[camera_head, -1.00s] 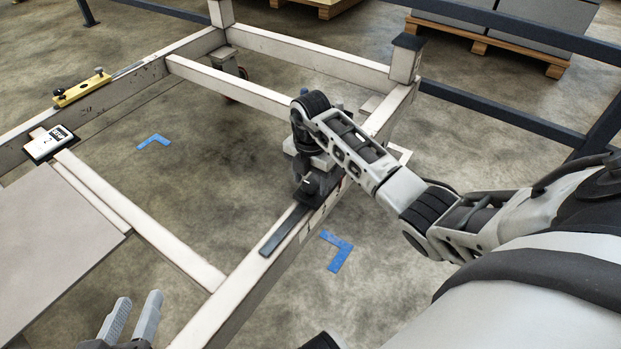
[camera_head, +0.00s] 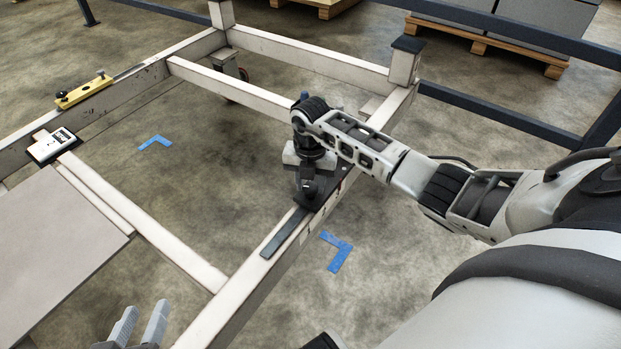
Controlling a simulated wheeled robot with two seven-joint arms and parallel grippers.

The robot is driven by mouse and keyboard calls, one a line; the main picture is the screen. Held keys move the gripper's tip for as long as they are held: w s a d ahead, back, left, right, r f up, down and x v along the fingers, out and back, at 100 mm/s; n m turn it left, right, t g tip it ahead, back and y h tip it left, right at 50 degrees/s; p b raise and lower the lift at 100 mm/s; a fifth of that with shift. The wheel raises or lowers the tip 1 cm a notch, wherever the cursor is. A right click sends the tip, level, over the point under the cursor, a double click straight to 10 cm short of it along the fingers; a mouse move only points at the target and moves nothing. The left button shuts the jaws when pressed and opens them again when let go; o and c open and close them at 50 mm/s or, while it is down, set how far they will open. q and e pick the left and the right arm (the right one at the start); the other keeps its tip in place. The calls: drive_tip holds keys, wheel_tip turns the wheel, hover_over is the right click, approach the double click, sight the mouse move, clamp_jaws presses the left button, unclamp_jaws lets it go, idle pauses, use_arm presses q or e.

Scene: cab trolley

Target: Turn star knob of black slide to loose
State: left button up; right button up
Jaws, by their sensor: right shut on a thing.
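The black slide (camera_head: 327,193) sits on the right-hand beam of the pale trolley frame (camera_head: 240,303), on a dark rail (camera_head: 284,233). My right gripper (camera_head: 307,178) points down over the slide. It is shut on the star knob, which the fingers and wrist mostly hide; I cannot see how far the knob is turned. My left gripper (camera_head: 140,322) shows at the bottom left with its two grey fingers apart and empty, away from the slide.
A yellow slide (camera_head: 84,91) with knobs is on the left beam. A white-and-black box (camera_head: 52,146) sits near a grey panel (camera_head: 60,250). Blue floor marks (camera_head: 338,252) lie beside the frame. Dark blue rails (camera_head: 500,115) and loaded pallets stand behind.

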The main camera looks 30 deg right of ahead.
drive_tip(key=shift+d+n, duration=0.1)
drive_tip(key=shift+n, duration=2.7)
drive_tip(key=n, duration=0.3)
drive_tip(key=shift+n, duration=0.3)
drive_tip(key=n, duration=0.3)
drive_tip(key=shift+n, duration=0.3)
drive_tip(key=n, duration=0.2)
drive_tip(key=shift+n+b, duration=0.4)
drive_tip(key=n, duration=0.3)
drive_tip(key=shift+n+b, duration=0.3)
drive_tip(key=shift+b, duration=0.05)
drive_tip(key=shift+n, duration=0.9)
drive_tip(key=n+b, duration=0.1)
drive_tip(key=n, duration=0.2)
use_arm(q)
drive_tip(key=shift+w+d+r+t+h, duration=0.1)
drive_tip(key=shift+d+r+t+h, duration=0.15)
drive_tip(key=shift+r, duration=0.2)
drive_tip(key=shift+w+d+r+t+h, duration=0.1)
drive_tip(key=shift+r+t+h, duration=0.05)
drive_tip(key=shift+r+t, duration=0.25)
use_arm(e)
drive_tip(key=shift+n, duration=1.2)
use_arm(q)
drive_tip(key=shift+r+n, duration=0.1)
drive_tip(key=shift+n, duration=0.2)
